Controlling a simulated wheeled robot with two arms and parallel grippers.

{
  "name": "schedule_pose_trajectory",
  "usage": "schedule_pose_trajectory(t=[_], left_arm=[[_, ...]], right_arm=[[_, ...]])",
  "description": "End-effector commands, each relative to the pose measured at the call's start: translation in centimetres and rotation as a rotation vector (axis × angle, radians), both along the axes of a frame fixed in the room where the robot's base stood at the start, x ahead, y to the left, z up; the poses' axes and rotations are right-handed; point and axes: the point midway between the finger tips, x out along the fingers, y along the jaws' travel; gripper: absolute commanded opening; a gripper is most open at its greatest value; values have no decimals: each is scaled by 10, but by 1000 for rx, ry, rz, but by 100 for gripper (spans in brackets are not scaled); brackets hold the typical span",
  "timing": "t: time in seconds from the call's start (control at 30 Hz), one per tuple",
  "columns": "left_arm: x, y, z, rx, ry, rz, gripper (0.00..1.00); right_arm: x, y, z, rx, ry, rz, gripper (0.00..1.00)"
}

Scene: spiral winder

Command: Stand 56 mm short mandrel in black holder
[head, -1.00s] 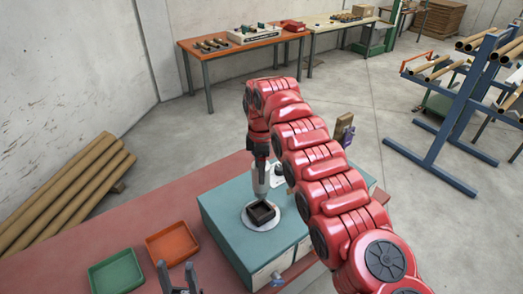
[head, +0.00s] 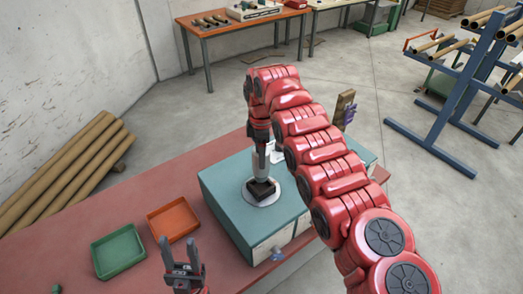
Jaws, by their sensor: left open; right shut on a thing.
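The black holder (head: 264,194) is a small square block on a pale round plate (head: 253,201) on top of the teal box. My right gripper (head: 260,148) points down and is shut on the short mandrel (head: 259,166), a light grey upright cylinder. The mandrel's lower end is at the holder's opening. I cannot tell how deep it sits or whether it touches the bottom. My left gripper (head: 180,253) is open and empty at the bottom of the view, over the red table and apart from the holder.
The teal box (head: 225,205) stands on the red table (head: 150,195). A green tray (head: 119,272) and an orange tray (head: 151,233) lie left of it. Brown tubes (head: 65,165) are stacked behind the table at left. My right arm hides the box's right part.

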Motion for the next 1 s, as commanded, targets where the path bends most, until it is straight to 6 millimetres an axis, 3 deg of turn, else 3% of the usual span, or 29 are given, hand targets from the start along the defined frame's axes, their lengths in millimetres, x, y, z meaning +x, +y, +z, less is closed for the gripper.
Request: schedule_pose_trajectory(t=[0.47,1.0], left_arm=[[0,0,6,0,0,0,50],[0,0,-14,0,0,0,50]], right_arm=[[0,0,-26,1,1,0,0],[0,0,-52,1,0,0,0]])
